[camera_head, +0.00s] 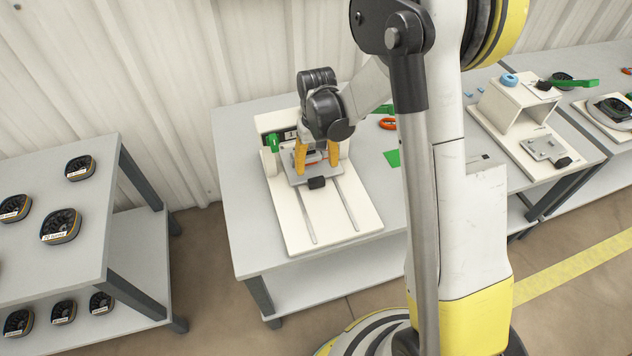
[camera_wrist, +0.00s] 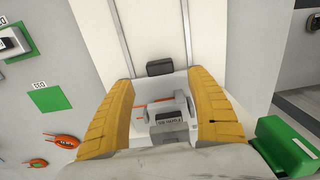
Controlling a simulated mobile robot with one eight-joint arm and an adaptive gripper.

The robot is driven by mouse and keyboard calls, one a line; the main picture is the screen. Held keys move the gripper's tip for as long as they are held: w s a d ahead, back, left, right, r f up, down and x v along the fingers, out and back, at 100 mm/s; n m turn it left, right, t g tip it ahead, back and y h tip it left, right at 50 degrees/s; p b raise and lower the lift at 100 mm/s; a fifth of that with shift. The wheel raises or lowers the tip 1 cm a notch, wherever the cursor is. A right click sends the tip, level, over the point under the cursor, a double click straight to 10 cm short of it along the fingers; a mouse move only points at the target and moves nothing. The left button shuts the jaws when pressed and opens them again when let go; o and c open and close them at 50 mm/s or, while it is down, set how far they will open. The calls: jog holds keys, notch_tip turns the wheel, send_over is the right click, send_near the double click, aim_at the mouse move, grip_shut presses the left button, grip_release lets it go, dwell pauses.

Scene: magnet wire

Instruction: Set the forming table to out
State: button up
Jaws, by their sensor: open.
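The forming table (camera_head: 296,179) is a small grey plate on a white base (camera_head: 290,232) with two rails. It sits at the back end of the rails, near the upright part of the station. Its black handle (camera_head: 317,183) faces the front; the wrist view also shows the handle (camera_wrist: 160,67) and the plate (camera_wrist: 148,86). My gripper (camera_head: 317,167) is open over the plate, its orange fingers on either side of a grey fixture (camera_wrist: 165,113) with an orange wire. The handle lies just beyond the fingertips. I cannot tell whether the fingers touch the plate.
A green block (camera_head: 272,142) stands at the station's left. A green square (camera_head: 392,158) and an orange ring (camera_head: 387,123) lie on the bench to the right. Another white station (camera_head: 515,110) stands farther right. The rails in front of the plate are clear.

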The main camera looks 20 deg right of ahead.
aim_at(317, 179)
notch_tip(317, 179, down, 8)
jog(key=b, duration=0.2)
jog(key=shift+b, duration=0.4)
jog(key=shift+r, duration=0.1)
jog(key=c, duration=1.4)
